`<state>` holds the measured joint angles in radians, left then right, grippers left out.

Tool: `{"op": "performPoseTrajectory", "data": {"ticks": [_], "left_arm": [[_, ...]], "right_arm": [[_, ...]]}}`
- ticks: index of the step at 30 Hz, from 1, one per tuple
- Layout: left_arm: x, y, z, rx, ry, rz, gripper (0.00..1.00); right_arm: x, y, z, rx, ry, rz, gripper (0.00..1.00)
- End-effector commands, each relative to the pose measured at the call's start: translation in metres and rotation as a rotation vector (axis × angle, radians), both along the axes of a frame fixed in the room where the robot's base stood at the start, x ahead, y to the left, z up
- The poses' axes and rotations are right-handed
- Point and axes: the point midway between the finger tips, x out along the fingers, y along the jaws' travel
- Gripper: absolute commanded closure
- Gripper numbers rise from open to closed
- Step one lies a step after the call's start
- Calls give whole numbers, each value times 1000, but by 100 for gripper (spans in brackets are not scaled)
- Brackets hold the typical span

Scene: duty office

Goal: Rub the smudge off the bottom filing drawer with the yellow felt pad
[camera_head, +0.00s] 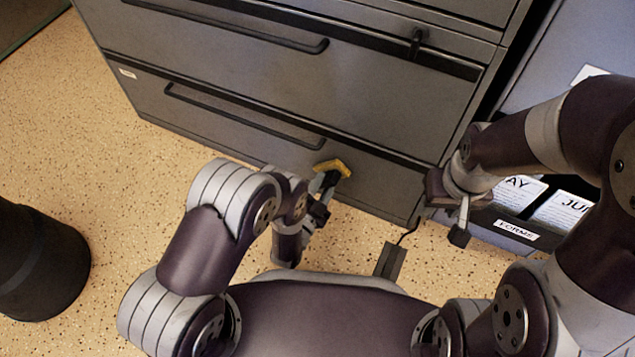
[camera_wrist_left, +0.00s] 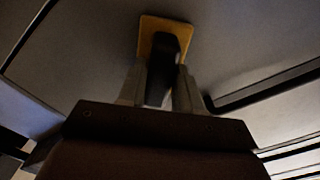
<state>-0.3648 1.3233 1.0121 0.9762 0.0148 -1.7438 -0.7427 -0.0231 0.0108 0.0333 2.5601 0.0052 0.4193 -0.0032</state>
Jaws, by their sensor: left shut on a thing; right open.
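The yellow felt pad (camera_head: 333,166) is against or very close to the front of the bottom filing drawer (camera_head: 385,178), right of that drawer's long handle. My left gripper (camera_head: 324,187) is shut on the pad's dark handle. The left wrist view shows the pad's yellow edge (camera_wrist_left: 147,24) flat towards the grey drawer front, with the dark handle (camera_wrist_left: 158,80) between the fingers. Whether pad and drawer touch is not certain. I see no smudge; the pad and gripper cover part of the drawer front. My right gripper (camera_head: 438,222) is open and empty near the cabinet's right corner.
The bottom drawer's handle bar (camera_head: 245,117) sticks out left of the pad. A black bin (camera_head: 38,262) stands on the speckled floor at the left. A box labelled FORMS (camera_head: 516,231) and printed sheets (camera_head: 520,192) are at the right. A dark block with a cable (camera_head: 390,262) lies on the floor.

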Motion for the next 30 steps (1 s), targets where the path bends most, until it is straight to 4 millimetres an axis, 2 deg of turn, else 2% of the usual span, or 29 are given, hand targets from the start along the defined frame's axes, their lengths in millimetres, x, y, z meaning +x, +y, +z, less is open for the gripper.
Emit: {"op": "performPoseTrajectory", "data": {"ticks": [9,16,21,30], "left_arm": [[12,28,0,1,-2,4,90],[16,38,1,0,-2,2,90],[22,58,1,0,-3,6,90],[27,74,0,0,-2,3,90]], "right_arm": [[0,0,0,0,0,0,57],[0,0,0,0,0,0,57],[0,0,0,0,0,0,57],[0,0,-2,0,0,0,57]]}}
